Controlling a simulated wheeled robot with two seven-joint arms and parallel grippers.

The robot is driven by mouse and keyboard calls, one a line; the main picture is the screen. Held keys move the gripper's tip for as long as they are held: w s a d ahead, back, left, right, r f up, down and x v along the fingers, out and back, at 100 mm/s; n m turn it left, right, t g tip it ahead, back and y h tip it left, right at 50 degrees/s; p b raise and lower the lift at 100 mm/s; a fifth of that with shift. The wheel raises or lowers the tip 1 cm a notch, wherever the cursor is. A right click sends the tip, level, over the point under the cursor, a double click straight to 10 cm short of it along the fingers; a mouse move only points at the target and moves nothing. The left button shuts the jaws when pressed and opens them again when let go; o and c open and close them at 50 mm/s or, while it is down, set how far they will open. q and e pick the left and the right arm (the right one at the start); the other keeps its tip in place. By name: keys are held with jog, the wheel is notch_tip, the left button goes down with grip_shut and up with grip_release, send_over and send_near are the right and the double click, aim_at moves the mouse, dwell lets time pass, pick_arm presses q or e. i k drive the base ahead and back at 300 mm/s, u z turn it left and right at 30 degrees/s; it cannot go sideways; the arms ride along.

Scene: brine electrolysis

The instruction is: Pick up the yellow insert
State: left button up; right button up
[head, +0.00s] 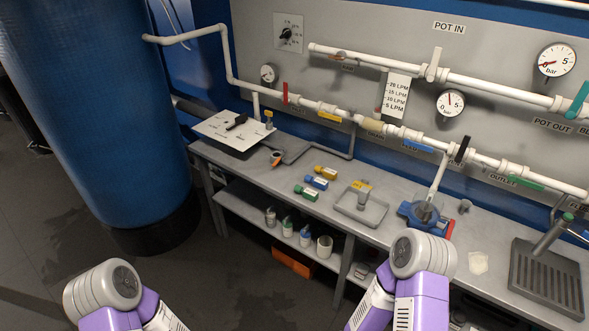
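A small yellow piece (326,172), which looks like the yellow insert, lies on its side on the grey workbench (240,168). It is the farthest back of a short row with a blue piece (316,182) and a green piece (306,193) of similar shape. Another yellow part (361,185) sits at the back of a small grey tray stand to the right. Only purple and grey links of my two arms show at the bottom of the view. Neither gripper is in view, and nothing touches the row of pieces.
A grey tray stand (373,217), a blue device (424,215) and a dark drain tray (548,279) stand on the bench. A white panel (215,130) is at its left end. Pipes with valves run along the wall behind. Bottles and an orange box (291,261) are below.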

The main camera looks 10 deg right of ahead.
aim_at(328, 173)
jog(key=u, duration=0.45)
jog(key=i, duration=1.3)
jog(key=z, duration=0.75)
